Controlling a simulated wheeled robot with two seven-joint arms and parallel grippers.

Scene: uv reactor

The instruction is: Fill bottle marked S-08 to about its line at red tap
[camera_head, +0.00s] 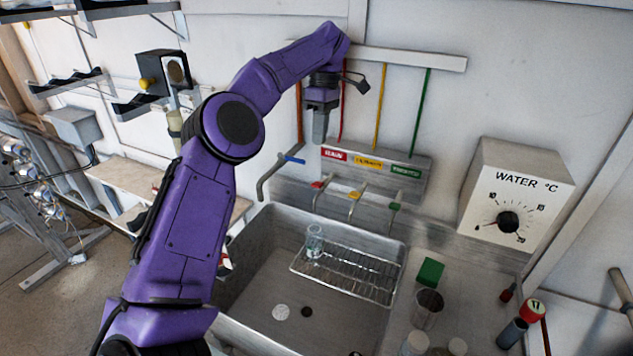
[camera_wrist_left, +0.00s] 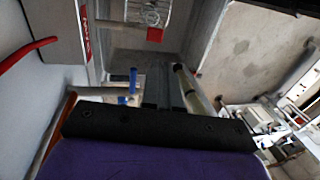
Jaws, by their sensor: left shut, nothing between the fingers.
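A small clear bottle (camera_head: 315,241) stands upright at the left end of the wire rack (camera_head: 372,283) in the sink; its marking and line are too small to read. The red tap (camera_head: 318,190) is the leftmost of three coloured taps above the rack, and the bottle is below it. Its red handle also shows in the left wrist view (camera_wrist_left: 155,35). My left gripper (camera_head: 319,138) is shut and empty, pointing down by the wall, just left of the red label and above the taps. My right gripper is not in view.
Yellow (camera_head: 357,192) and green (camera_head: 394,207) taps stand right of the red one. A WATER °C box (camera_head: 515,195) is at right. A green block (camera_head: 430,271) and beaker (camera_head: 427,308) stand on the counter.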

